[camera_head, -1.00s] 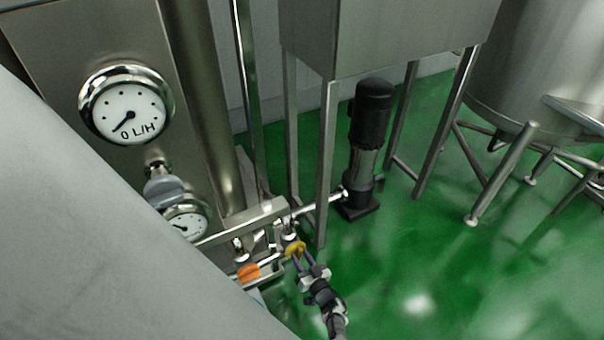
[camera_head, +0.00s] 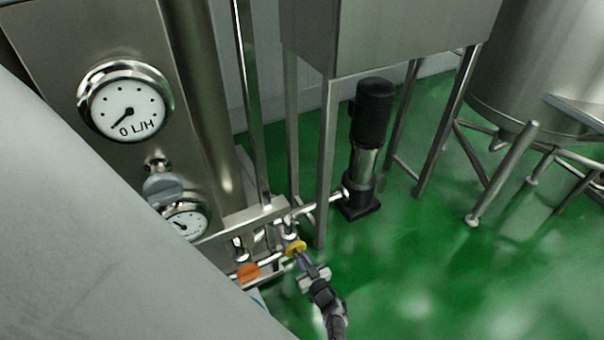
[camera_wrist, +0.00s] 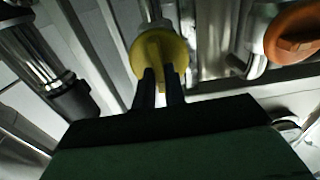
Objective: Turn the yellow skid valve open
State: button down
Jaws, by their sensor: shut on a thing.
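The yellow skid valve handle (camera_head: 295,248) sits on the pipework low at the skid's right end. It also shows large in the wrist view (camera_wrist: 160,54), as a round yellow knob with a narrow grip part. My gripper (camera_head: 299,256) reaches it from the lower right. In the wrist view my two dark fingers (camera_wrist: 160,86) are shut on the narrow part of the yellow handle, one on each side. The fingertips partly hide the grip part.
An orange valve handle (camera_head: 248,272) sits close to the left on the same pipework. A black pump (camera_head: 369,125) stands behind to the right. Steel table legs (camera_head: 325,160) rise just behind the valve. A round gauge (camera_head: 127,106) reads near 0 L/H. The green floor (camera_head: 430,270) to the right is clear.

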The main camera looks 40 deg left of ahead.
jog(key=c, duration=1.5)
grip_release()
jog(key=shift+o, duration=0.2)
jog(key=shift+d, duration=0.1)
jog(key=p+v, duration=0.5)
jog(key=v, duration=0.8)
jog(key=shift+s+d+p, duration=0.15)
jog(key=shift+d+p, duration=0.15)
jog(key=shift+p, duration=0.05)
